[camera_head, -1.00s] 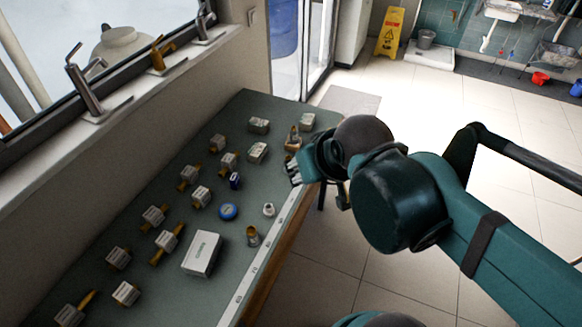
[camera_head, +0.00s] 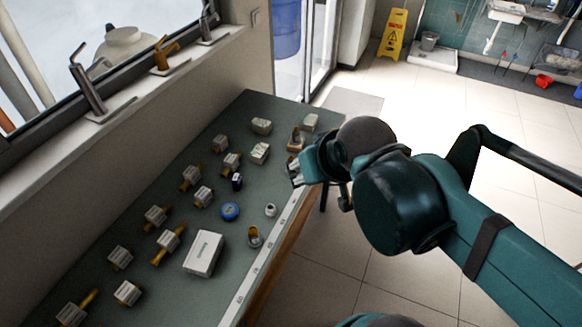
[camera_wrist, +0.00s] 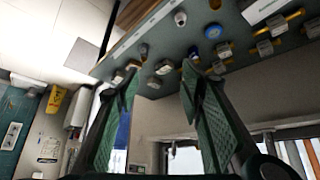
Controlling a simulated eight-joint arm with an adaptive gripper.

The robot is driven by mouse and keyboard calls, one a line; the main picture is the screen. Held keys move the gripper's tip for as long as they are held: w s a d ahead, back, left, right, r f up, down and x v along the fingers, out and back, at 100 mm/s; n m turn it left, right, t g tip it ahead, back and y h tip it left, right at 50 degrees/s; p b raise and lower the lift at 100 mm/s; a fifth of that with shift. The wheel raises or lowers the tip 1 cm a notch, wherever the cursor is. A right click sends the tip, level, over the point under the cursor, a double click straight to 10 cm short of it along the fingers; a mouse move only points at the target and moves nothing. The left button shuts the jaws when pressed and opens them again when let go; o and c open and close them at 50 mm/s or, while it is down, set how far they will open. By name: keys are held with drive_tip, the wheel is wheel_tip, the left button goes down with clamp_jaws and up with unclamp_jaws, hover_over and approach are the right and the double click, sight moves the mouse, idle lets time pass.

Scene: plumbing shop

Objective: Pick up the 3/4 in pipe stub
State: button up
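Several brass pipe pieces with pale labelled blocks lie on the bench, among them one at the near left (camera_head: 88,299), one in the middle (camera_head: 168,243) and one farther back (camera_head: 189,177). The labels are too small to read, so I cannot tell which is the 3/4 in stub. A short brass-coloured piece (camera_head: 254,237) stands near the bench's front edge. My gripper (camera_head: 296,173) is above the far right edge of the bench, apart from these pieces. In the wrist view my gripper (camera_wrist: 160,78) has its green fingers spread with nothing held between them.
The green bench (camera_head: 120,210) runs along the window wall. A white box (camera_head: 203,253), a blue round roll (camera_head: 230,211) and a small pale fitting (camera_head: 270,210) lie among the pieces. Taps (camera_head: 86,80) stand on the sill. Open tiled floor lies to the right.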

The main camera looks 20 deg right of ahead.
drive_tip(key=shift+w, duration=0.1)
drive_tip(key=m+g+h, duration=0.1)
drive_tip(key=m+g, duration=0.5)
drive_tip(key=m, duration=0.7)
hover_over(290, 159)
drive_tip(key=f, duration=2.3)
drive_tip(key=shift+s+a, duration=0.3)
drive_tip(key=shift+a, duration=0.05)
drive_tip(key=shift+w+d+f+m, duration=0.1)
drive_tip(key=shift+w+f+m, duration=0.15)
drive_tip(key=shift+f, duration=0.5)
drive_tip(key=shift+f, duration=0.5)
drive_tip(key=shift+d+f, duration=0.15)
drive_tip(key=shift+f, duration=0.6)
